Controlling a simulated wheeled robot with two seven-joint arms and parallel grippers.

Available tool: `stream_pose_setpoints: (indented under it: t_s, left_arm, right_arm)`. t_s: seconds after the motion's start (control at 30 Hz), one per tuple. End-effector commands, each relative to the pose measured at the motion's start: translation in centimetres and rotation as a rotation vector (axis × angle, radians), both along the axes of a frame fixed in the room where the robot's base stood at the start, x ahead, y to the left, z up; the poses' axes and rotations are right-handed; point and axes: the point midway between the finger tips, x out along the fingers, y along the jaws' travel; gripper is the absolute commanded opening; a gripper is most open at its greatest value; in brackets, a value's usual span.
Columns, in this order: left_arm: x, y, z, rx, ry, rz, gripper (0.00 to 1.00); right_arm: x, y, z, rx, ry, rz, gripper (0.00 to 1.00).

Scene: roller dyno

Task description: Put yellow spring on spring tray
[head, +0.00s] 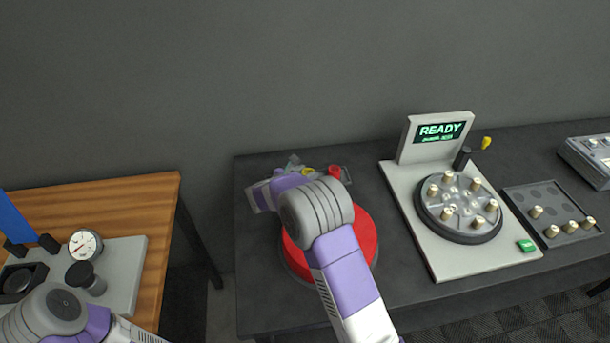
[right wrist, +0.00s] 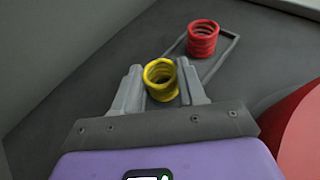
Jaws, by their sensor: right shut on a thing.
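The yellow spring (right wrist: 161,80) sits between the two grey fingers of my right gripper (right wrist: 158,88), which is shut on it. It stands roughly upright, and its top also shows in the head view (head: 307,171). The spring tray, a dark thin-rimmed tray (right wrist: 229,55), lies by the table's back left, with a red spring (right wrist: 202,39) standing at its far end. The yellow spring appears at the tray's near end; I cannot tell whether it touches the tray floor. My right wrist hides much of the tray in the head view. My left gripper is out of view.
A red round thing (head: 364,239) lies under my right arm. A tester with a READY screen (head: 440,131) and a round plate of pegs stands right, beside a peg tray (head: 522,201). A wooden table (head: 160,205) with a gauge (head: 85,244) is left, across a gap.

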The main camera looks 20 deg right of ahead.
Motion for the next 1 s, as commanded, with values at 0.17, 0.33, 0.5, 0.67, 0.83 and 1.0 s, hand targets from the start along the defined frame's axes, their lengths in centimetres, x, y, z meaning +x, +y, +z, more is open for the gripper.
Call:
stream_pose_setpoints:
  t_s: [0.17, 0.33, 0.5, 0.67, 0.83, 1.0]
  left_arm:
    - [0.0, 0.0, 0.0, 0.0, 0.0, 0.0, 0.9]
    - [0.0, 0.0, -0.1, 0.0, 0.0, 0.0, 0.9]
    - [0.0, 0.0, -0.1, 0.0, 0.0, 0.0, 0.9]
    - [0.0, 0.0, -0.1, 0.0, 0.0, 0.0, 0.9]
    - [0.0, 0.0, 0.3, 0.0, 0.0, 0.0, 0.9]
    - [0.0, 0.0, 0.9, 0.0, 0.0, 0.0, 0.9]
  right_arm:
    - [0.0, 0.0, 0.0, 0.0, -0.002, 0.001, 0.1]
    - [0.0, 0.0, -0.2, 0.001, -0.001, 0.001, 0.53]
    - [0.0, 0.0, -0.2, 0.0, 0.0, 0.001, 0.66]
    - [0.0, 0.0, -0.1, 0.0, 0.0, 0.001, 0.66]
    - [-0.4, 1.0, 0.7, 0.001, 0.0, 0.003, 0.66]
    - [-2.0, 3.8, 2.1, 0.002, -0.001, 0.006, 0.66]
